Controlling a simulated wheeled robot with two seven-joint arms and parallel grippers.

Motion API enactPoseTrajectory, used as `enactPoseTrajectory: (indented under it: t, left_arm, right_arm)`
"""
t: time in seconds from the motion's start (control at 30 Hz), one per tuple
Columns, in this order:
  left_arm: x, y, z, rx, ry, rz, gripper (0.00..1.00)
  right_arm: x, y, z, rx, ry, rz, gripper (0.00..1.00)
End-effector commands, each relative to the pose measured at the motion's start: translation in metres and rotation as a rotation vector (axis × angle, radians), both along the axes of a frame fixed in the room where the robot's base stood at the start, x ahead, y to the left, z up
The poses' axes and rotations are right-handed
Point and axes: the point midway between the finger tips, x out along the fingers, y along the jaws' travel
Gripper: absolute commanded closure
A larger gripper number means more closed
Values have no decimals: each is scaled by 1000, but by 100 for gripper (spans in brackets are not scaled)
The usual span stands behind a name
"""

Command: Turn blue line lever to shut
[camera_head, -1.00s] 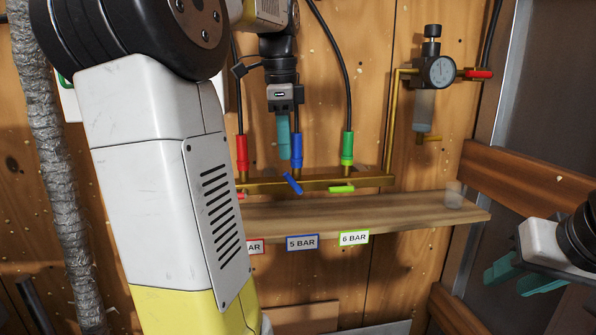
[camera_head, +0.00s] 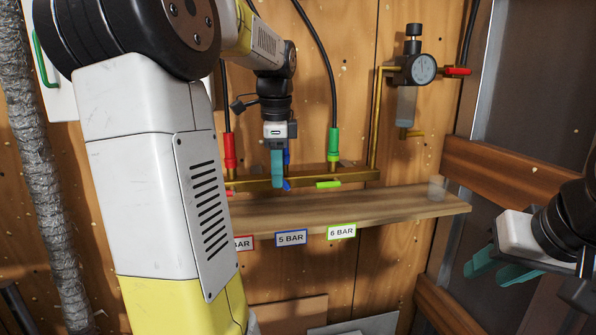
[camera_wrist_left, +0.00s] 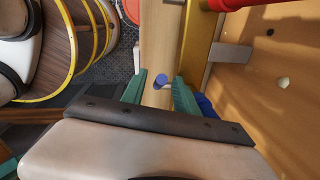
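The blue lever (camera_head: 287,185) is below the brass pipe, mostly behind my left gripper in the head view; its angle is hard to tell there. In the left wrist view, the blue lever's end (camera_wrist_left: 161,81) shows between the two teal fingers. My left gripper (camera_head: 277,184) is open, its fingers (camera_wrist_left: 160,92) on either side of the lever, with no clear contact. The blue hose connector (camera_head: 287,157) is largely hidden behind the fingers. My right gripper (camera_head: 497,270) is open and empty at the right, away from the pipe.
The red connector (camera_head: 229,150) and green connector (camera_head: 333,143) flank the blue line. A green lever (camera_head: 329,184) is close on the right. The wooden shelf (camera_head: 400,205) lies below, with a 5 BAR label (camera_head: 291,237). A gauge (camera_head: 423,69) is at upper right.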

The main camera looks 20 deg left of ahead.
Motion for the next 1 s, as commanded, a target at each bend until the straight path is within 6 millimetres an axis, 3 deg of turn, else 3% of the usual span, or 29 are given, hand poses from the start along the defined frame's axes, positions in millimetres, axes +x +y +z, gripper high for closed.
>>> enactPoseTrajectory:
  t: [0.03, 0.2, 0.43, 0.8, 1.0]
  left_arm:
    - [0, 0, 0, 0, 0, 0, 72]
    - [0, 0, 0, 0, 0, 0, 100]
    - [-1, 1, 0, -14, -8, 2, 100]
    - [-9, 12, -11, -270, -159, 4, 100]
    - [-9, 14, -12, -318, -195, 0, 100]
  right_arm:
    - [0, 0, 0, 0, 0, 0, 64]
    - [0, 0, 0, 0, 0, 0, 64]
    - [0, 0, 0, 0, 0, 0, 64]
    - [0, 0, 0, 0, 0, 0, 64]
    - [0, 0, 0, 0, 0, 0, 64]
